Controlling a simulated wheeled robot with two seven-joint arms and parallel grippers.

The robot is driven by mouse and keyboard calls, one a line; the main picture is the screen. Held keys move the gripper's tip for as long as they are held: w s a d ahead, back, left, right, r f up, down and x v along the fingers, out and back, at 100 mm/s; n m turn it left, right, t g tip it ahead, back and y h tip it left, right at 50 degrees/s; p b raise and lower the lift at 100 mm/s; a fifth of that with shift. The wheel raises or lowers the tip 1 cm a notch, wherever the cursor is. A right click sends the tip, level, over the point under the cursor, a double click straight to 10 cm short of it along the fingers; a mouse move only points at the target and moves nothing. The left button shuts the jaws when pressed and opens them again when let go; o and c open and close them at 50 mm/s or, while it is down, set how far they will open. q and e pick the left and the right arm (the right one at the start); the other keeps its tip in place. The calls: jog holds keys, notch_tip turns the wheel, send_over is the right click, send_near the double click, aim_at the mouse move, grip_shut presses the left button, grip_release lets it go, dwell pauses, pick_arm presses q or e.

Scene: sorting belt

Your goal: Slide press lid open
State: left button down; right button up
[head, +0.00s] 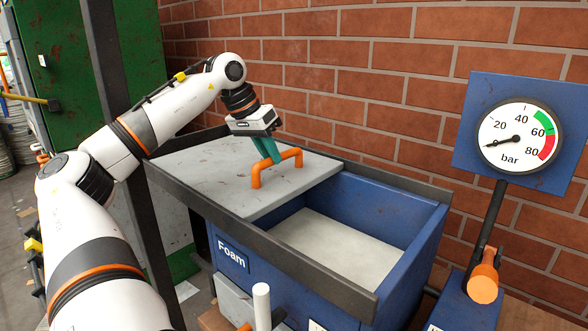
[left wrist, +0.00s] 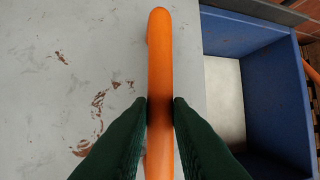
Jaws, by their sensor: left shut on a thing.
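The press lid (head: 205,176) is a flat grey plate lying between dark rails on top of the blue press box (head: 335,207). It covers the left part of the box, and the right part is open, showing a pale bottom. An orange handle (head: 291,158) stands near the lid's right edge. My left gripper (head: 270,160) has its teal fingers shut on the handle. In the left wrist view the orange handle (left wrist: 160,60) runs between the two dark green fingers, and the grey lid (left wrist: 75,60) shows worn brown marks. My right gripper is not in view.
A pressure gauge (head: 515,136) on a blue panel stands at the right, its needle low. Below it is an orange-ended lever (head: 484,280). A dark upright post (head: 125,120) stands left of the box. A brick wall (head: 330,70) closes the back.

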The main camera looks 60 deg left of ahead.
pick_arm(q)
jog(key=shift+s+a, duration=0.2)
jog(key=shift+a, duration=0.85)
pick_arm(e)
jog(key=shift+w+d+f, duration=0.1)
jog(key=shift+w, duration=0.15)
pick_arm(q)
jog(key=c, duration=1.3)
grip_release()
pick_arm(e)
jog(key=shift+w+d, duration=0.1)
pick_arm(q)
jog(key=shift+p+v, duration=2.15)
jog(key=shift+v, duration=3.95)
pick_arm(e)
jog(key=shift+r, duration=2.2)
pick_arm(q)
jog(key=shift+f, duration=0.1)
